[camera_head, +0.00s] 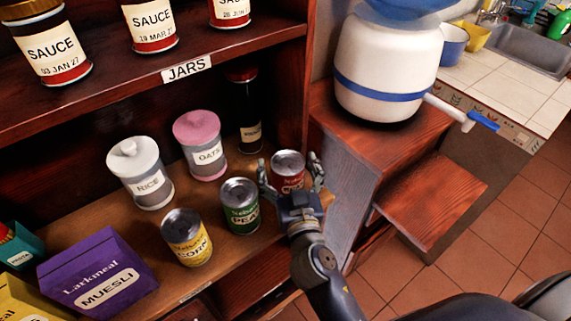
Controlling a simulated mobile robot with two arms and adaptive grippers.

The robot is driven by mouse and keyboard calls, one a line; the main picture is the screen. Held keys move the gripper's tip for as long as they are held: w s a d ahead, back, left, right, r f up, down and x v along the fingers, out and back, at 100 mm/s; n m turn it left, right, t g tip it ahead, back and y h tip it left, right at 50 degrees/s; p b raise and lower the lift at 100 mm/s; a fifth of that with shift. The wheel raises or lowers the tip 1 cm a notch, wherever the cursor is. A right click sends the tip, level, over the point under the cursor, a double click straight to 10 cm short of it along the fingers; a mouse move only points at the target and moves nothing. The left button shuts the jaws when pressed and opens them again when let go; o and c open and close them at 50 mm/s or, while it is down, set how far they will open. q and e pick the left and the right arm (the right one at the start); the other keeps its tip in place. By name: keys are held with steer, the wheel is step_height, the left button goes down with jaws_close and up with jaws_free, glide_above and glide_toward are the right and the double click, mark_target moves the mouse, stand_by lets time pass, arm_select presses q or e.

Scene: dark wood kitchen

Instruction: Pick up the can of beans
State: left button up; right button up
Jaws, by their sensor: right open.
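A red-labelled can (288,162) stands upright at the right end of the wooden shelf. Its label is partly hidden by my gripper, so I cannot read it as beans. My right gripper (290,177) is open, with one finger on each side of this can; I cannot tell whether they touch it. A green can of peas (241,206) stands just left of the gripper, and a yellow can of corn (187,238) is further left. No other can shows. My left gripper is not in view.
A rice jar (147,175), a pink-lidded oats jar (203,147) and a dark bottle (245,110) stand behind the cans. A muesli box (97,278) is at left. The upper shelf with sauce jars overhangs. A white dispenser (385,70) stands right of the shelf.

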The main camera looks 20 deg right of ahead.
steer(key=shift+s+a+r, duration=0.1)
steer(key=shift+s+r, duration=0.15)
steer(key=shift+s, duration=0.1)
steer(key=shift+s+a, duration=0.1)
steer(key=shift+c, duration=0.9)
steer(key=c, duration=1.3)
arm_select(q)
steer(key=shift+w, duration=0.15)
arm_select(e)
steer(key=shift+c, duration=0.4)
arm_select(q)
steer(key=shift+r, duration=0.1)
arm_select(e)
steer(key=shift+r, duration=0.1)
